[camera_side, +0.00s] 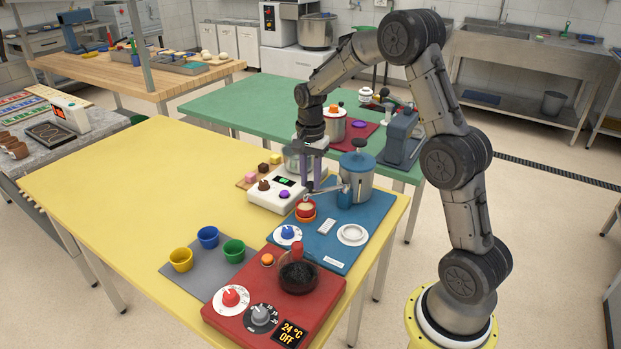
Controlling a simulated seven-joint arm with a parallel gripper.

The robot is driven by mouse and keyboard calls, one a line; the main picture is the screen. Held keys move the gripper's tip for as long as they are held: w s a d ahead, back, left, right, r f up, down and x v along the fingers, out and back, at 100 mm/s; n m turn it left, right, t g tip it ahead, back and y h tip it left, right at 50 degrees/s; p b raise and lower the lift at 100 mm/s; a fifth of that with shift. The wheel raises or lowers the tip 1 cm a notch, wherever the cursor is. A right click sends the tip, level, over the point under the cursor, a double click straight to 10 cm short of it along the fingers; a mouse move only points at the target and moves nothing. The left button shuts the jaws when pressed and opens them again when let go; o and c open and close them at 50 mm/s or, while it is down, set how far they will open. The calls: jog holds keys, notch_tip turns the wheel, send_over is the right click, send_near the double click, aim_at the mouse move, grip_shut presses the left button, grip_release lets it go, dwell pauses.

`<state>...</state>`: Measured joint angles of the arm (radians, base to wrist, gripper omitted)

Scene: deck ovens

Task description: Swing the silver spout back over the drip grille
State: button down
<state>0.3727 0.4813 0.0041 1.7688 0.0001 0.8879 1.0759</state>
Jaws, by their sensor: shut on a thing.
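The silver spout (328,189) reaches left from a blue tap body (345,197) below a grey-blue lidded tank (357,170) on the blue board (330,255). My gripper (312,187) points down and is shut on the spout's outer end, as far as this small view shows. The fingers partly hide that end. A red-orange cup with pale contents (305,208) stands just below the gripper. A white round piece, which looks like the drip grille (352,234), lies to the right and nearer the camera; the spout is not over it.
A blue-white dial (287,235) sits on the board's left. A white scale (278,192) stands close left of my gripper. A red cooker panel with a dark pan (298,277) is in front. Three cups (208,237) stand on a grey mat. The yellow table's left is clear.

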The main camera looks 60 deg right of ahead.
dwell(0.3)
jog(key=s+a+n, duration=0.2)
jog(key=s+n, duration=0.4)
jog(key=n, duration=0.1)
jog(key=shift+n, duration=0.3)
dwell(0.4)
jog(key=c, duration=0.7)
grip_release()
jog(key=shift+s, duration=0.1)
jog(key=shift+o, duration=0.2)
notch_tip(320, 180, up, 14)
